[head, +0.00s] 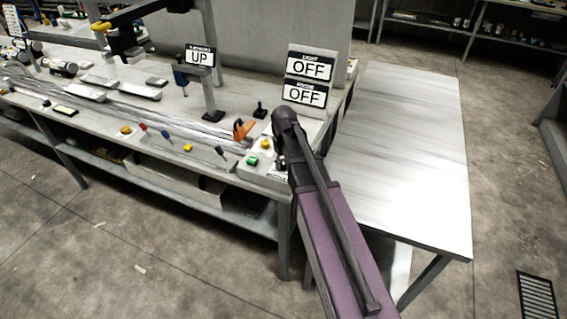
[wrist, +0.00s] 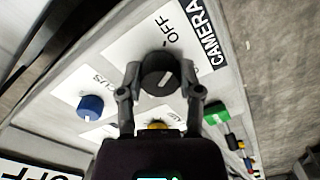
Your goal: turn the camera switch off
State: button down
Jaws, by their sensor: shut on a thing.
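The camera switch (wrist: 158,72) is a black round knob with a white line on its face, on a pale panel in the wrist view. The word CAMERA (wrist: 208,35) is printed beside it, and OFF is printed close to the knob's rim. I cannot tell for sure where the line points. My gripper (wrist: 159,78) is shut on the knob, one finger on each side. In the head view my dark arm covers the switch and most of the gripper at the panel's right end.
A blue knob (wrist: 90,107) and a green button (wrist: 216,112) sit close to my fingers; a yellow part (wrist: 157,125) is partly hidden. Signs reading OFF (head: 310,68) and UP (head: 200,58) stand behind the panel. The table (head: 410,150) at right is bare.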

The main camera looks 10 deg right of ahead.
jog(key=shift+n, duration=1.6)
jog(key=shift+c, duration=1.3)
grip_release()
jog(key=shift+m, duration=0.3)
